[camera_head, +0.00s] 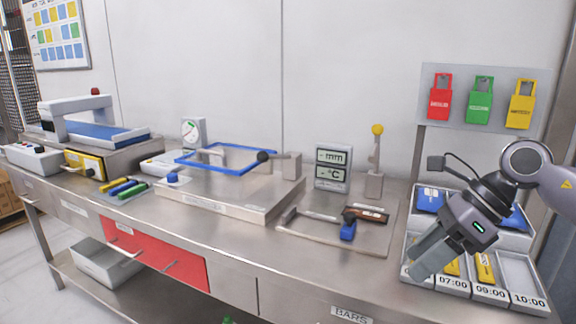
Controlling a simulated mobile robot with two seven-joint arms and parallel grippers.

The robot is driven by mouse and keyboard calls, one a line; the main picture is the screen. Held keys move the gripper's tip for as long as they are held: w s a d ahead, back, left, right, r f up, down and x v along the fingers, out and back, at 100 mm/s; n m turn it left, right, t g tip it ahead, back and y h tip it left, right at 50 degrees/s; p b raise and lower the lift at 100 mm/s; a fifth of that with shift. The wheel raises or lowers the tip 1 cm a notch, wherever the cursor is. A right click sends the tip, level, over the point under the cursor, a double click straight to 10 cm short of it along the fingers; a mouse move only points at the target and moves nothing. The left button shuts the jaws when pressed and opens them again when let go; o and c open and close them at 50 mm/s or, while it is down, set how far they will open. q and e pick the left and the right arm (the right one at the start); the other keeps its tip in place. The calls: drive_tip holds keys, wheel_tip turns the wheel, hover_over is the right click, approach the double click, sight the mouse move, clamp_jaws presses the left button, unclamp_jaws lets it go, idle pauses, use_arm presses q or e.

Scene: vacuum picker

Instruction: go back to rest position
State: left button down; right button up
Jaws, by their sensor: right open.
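My right gripper (422,262) comes in from the right edge, pointing down and left. It is open with nothing seen between its fingers. In this view it overlaps the left part of a grey tray (523,268) with compartments and time labels, some reading 07:00, 09:00 and 10:00. I cannot tell whether it touches the tray. It hides part of the tray and its contents, where blue and yellow pieces show. My left gripper is not in view.
A steel bench (190,225) runs across the view. Red, green and yellow tags (480,100) hang on a panel behind. The bench's front strip is clear.

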drive_tip(key=s+a+f+m+t+y+p, duration=0.1)
drive_tip(key=s+a+m+y, duration=0.1)
drive_tip(key=a+m+y, duration=0.5)
drive_tip(key=s+a+f+m+t+y+p, duration=0.1)
drive_tip(key=s+a+m+y, duration=0.25)
drive_tip(key=a+y, duration=0.45)
drive_tip(key=d+f+m+t+h+p, duration=0.1)
drive_tip(key=d+f+m+t+h, duration=0.45)
drive_tip(key=m, duration=0.75)
drive_tip(key=d+f+m+t+h+p, duration=0.1)
drive_tip(key=d+f+m+t+h, duration=0.1)
drive_tip(key=f+m+t+h, duration=0.95)
drive_tip(key=s+d+f+m+g+h, duration=0.1)
drive_tip(key=s+d+f+m+g, duration=0.2)
drive_tip(key=s+f+m+g, duration=0.1)
drive_tip(key=s+d+f+m+g+h, duration=0.2)
drive_tip(key=s+f+m+g, duration=0.3)
drive_tip(key=s, duration=0.5)
wheel_tip(320, 180, down, 4)
drive_tip(key=d+m, duration=0.1)
drive_tip(key=m, duration=0.1)
drive_tip(key=shift+d+m+p, duration=0.3)
drive_tip(key=shift+d, duration=0.05)
drive_tip(key=shift+s+r, duration=0.1)
